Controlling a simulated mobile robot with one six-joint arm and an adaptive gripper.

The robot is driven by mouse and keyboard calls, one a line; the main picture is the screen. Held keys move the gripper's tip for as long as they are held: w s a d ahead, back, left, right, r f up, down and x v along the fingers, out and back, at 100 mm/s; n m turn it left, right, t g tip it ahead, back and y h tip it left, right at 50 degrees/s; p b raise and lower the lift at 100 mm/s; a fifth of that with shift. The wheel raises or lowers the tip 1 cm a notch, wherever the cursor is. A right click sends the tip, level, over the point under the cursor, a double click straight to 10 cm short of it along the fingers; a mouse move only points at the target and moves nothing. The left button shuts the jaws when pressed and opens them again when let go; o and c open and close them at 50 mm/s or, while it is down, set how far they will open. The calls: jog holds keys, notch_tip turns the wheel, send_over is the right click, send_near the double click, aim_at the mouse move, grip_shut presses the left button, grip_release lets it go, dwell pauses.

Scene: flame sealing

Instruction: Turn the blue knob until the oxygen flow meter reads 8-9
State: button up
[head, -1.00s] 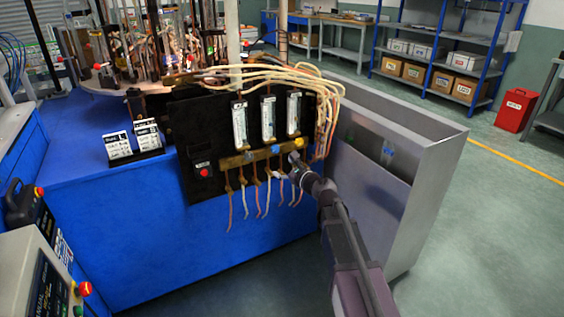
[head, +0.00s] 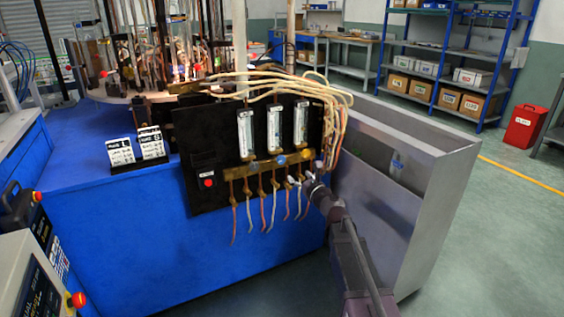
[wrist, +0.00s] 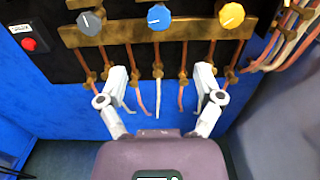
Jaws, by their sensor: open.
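The blue knob (wrist: 158,17) sits in the middle of a brass bar (wrist: 120,32) in the wrist view, between a grey knob (wrist: 90,22) and a yellow knob (wrist: 231,15). It also shows in the head view (head: 282,160). My gripper (wrist: 166,88) is open and empty, its fingers spread below the bar and apart from the blue knob. In the head view my gripper (head: 298,182) is at the lower right of the panel. Three flow meter tubes (head: 273,127) stand on the black panel (head: 212,150); their readings are too small to tell.
Thin hoses (head: 268,205) hang below the bar, close to my fingers. A red button (head: 208,183) is on the panel's left. A grey metal bin (head: 432,215) stands close at the right. Pale hoses (head: 335,110) bunch at the panel's right edge.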

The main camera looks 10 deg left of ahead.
aim_at(282, 161)
jog(key=x, duration=1.3)
jog(key=shift+w+a, duration=0.15)
jog(key=c, duration=1.2)
